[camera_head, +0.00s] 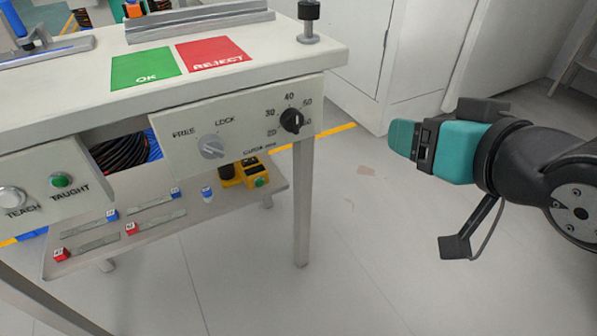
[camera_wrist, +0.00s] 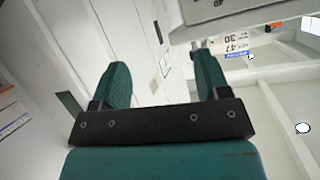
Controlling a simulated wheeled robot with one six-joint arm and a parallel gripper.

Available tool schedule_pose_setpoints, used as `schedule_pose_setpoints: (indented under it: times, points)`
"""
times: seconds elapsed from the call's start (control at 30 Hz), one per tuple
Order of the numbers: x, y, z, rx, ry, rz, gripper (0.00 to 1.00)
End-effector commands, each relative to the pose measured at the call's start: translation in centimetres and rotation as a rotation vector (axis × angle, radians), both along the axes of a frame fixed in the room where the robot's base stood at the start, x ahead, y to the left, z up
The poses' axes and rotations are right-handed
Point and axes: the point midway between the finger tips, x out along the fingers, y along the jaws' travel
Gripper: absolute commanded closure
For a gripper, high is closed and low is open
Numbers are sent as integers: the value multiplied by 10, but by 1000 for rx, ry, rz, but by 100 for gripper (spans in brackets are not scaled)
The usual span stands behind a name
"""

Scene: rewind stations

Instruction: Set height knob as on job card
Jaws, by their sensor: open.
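The black height knob (camera_head: 291,121) sits on the right end of the bench's front panel, with a dial marked from 20 upward around it. Its white pointer mark appears to face the upper right, but the exact setting is too small to read. My gripper (camera_head: 402,138) is open and empty, well to the right of the knob and apart from the bench. The wrist view shows its two teal fingers (camera_wrist: 162,75) spread with nothing between them. A white card (camera_wrist: 236,45) with large printed figures shows upside down at the upper right there; I cannot tell whether it is the job card.
A grey FREE/LOCK knob (camera_head: 212,147) sits left of the dial. TEACH button (camera_head: 12,198) and TAUGHT button (camera_head: 60,181) are at far left. Green OK (camera_head: 146,68) and red REJECT (camera_head: 213,53) mats lie on the benchtop. The floor between bench leg and gripper is clear.

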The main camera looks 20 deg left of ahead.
Motion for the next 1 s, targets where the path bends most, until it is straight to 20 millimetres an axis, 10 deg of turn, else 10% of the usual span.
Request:
schedule_pose_setpoints:
  times: [0.03,0.3,1.0]
  points:
    - [-2,11,-39,25,-51,25,31]
    - [-21,53,-84,171,-292,149,31]
    - [-1,102,-78,220,-363,200,31]
